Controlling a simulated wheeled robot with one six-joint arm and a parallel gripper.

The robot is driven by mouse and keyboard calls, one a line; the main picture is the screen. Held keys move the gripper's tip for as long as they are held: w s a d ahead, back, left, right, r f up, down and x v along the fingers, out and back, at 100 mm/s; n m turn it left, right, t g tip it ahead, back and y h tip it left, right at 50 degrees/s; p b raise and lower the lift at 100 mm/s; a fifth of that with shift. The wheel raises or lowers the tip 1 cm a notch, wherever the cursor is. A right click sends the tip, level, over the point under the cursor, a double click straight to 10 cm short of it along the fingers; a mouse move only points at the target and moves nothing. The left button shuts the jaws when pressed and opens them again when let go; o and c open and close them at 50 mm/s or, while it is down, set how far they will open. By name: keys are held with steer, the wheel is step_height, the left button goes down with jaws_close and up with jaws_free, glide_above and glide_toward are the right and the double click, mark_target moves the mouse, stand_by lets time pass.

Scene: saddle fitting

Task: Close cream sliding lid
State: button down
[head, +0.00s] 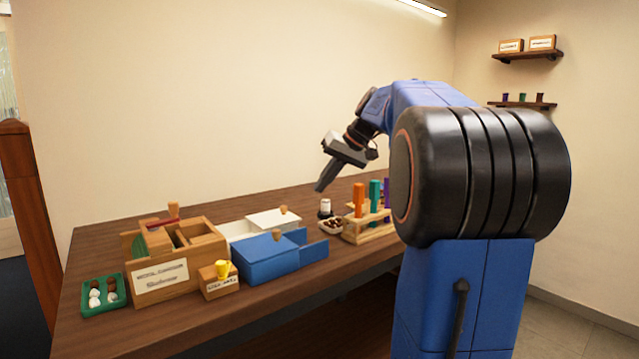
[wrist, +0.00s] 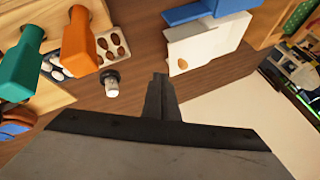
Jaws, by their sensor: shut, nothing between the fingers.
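The cream sliding lid (head: 273,219) is a pale flat panel with a wooden knob, behind the blue box in the head view. It sits toward the right of its cream box (head: 238,232), and part of the box shows to its left. The lid also shows in the wrist view (wrist: 208,38), with its knob near the lower left corner. My gripper (head: 320,188) is shut and empty, above the table and to the right of the lid, apart from it. Its fingertips show in the wrist view (wrist: 160,78), left of the lid.
The blue box (head: 266,262) stands directly in front. A wooden organizer (head: 160,284) and green tray (head: 88,306) are left. The wall is behind.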

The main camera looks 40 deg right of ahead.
steer(key=w+a+f, duration=0.2)
steer(key=f, duration=0.1)
steer(key=w+a+f, duration=0.3)
steer(key=shift+w+a, duration=0.2)
steer(key=shift+a, duration=0.05)
stand_by(0.3)
steer(key=shift+a, duration=0.2)
glide_toward(255, 222)
steer(key=x, duration=0.4)
steer(key=shift+w+a+f, duration=0.2)
steer(key=shift+f, duration=0.05)
